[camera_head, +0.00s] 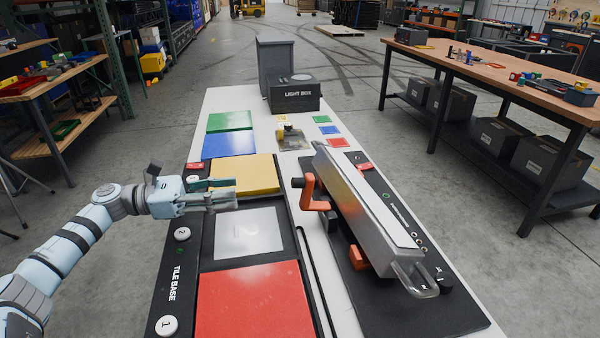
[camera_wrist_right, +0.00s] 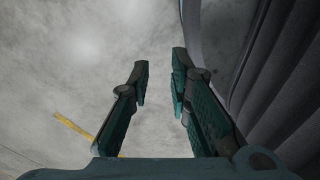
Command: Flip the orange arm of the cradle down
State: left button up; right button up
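The cradle is a long, tilted grey holder (camera_head: 365,200) on a black base (camera_head: 410,310), right of centre in the head view. A bent orange arm (camera_head: 309,190) stands up at its left side, with a dark knob at its top. A second orange piece (camera_head: 358,260) sits low near the front end. My left gripper (camera_head: 236,194) is over the tile base, left of the orange arm and apart from it. Its fingers point right and look parted, with nothing between them. My right gripper (camera_wrist_right: 158,75) is open and empty over bare floor; the head view does not show it.
A wooden workbench (camera_head: 500,75) is at the right, across clear floor.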

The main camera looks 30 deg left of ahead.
aim_at(292, 182)
pick_arm(q)
jog(key=x, duration=0.4)
jog(key=p+x, duration=0.1)
jog(key=x, duration=0.8)
jog(key=shift+s+d+r, duration=0.1)
jog(key=shift+d+r, duration=0.15)
jog(key=shift+d, duration=0.3)
pick_arm(e)
jog(key=shift+s+a+r, duration=0.1)
jog(key=shift+s+r, duration=0.45)
jog(key=shift+r, duration=0.2)
pick_arm(q)
grip_shut()
jog(key=shift+p, duration=0.3)
